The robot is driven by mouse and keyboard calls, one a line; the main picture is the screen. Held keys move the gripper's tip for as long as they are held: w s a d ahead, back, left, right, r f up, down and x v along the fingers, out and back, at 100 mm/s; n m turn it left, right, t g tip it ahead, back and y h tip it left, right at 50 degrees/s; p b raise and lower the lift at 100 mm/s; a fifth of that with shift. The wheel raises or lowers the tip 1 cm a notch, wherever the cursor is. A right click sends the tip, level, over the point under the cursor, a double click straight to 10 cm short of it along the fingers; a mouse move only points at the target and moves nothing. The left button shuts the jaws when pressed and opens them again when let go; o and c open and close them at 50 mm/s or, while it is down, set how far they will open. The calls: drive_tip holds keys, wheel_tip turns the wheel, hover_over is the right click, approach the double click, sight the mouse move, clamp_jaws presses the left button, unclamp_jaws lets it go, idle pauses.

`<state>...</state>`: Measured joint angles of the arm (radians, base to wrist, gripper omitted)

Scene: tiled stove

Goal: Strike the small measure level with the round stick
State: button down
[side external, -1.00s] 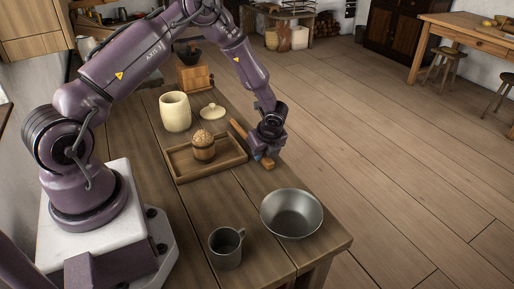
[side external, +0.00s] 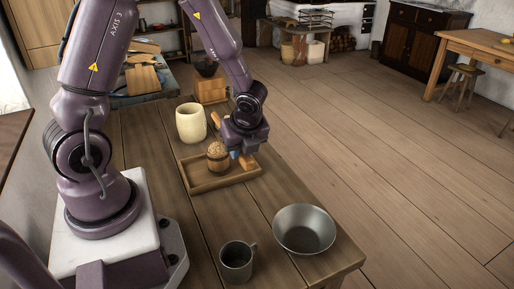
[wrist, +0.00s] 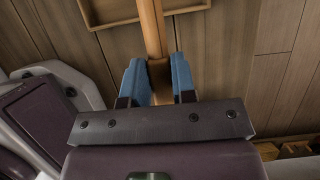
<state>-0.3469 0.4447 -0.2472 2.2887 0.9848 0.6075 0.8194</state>
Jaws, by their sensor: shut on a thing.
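The small measure (side external: 218,161), a little wooden tub heaped with tan grain, stands upright in a shallow wooden tray (side external: 208,188) in the side view. My gripper (side external: 237,154) is above the tray's far right side, close right of the measure. Its blue fingers also show in the wrist view (wrist: 159,82), shut on the round stick (wrist: 151,28). The stick's near end (side external: 248,161) pokes out below the gripper in the side view; the middle is hidden by the gripper. I see no clear contact between stick and measure. The wrist view does not show the measure.
A cream jar (side external: 191,122) stands behind the tray. A grey metal mug (side external: 236,262) and a wide metal bowl (side external: 304,232) stand at the table's front. Bare tabletop lies between tray and bowl.

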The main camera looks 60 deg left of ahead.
drive_tip(key=shift+n+g, duration=0.4)
drive_tip(key=shift+n, duration=0.5)
drive_tip(key=s, duration=0.2)
drive_tip(key=s+d, duration=0.1)
drive_tip(key=s, duration=0.2)
drive_tip(key=shift+s+d+r, duration=0.15)
drive_tip(key=shift+s, duration=0.1)
drive_tip(key=shift+w+a+f, duration=0.75)
drive_tip(key=shift+w+f, duration=1.65)
drive_tip(key=shift+w, duration=2.25)
drive_tip(key=shift+w+r, duration=0.2)
drive_tip(key=shift+r, duration=2.2)
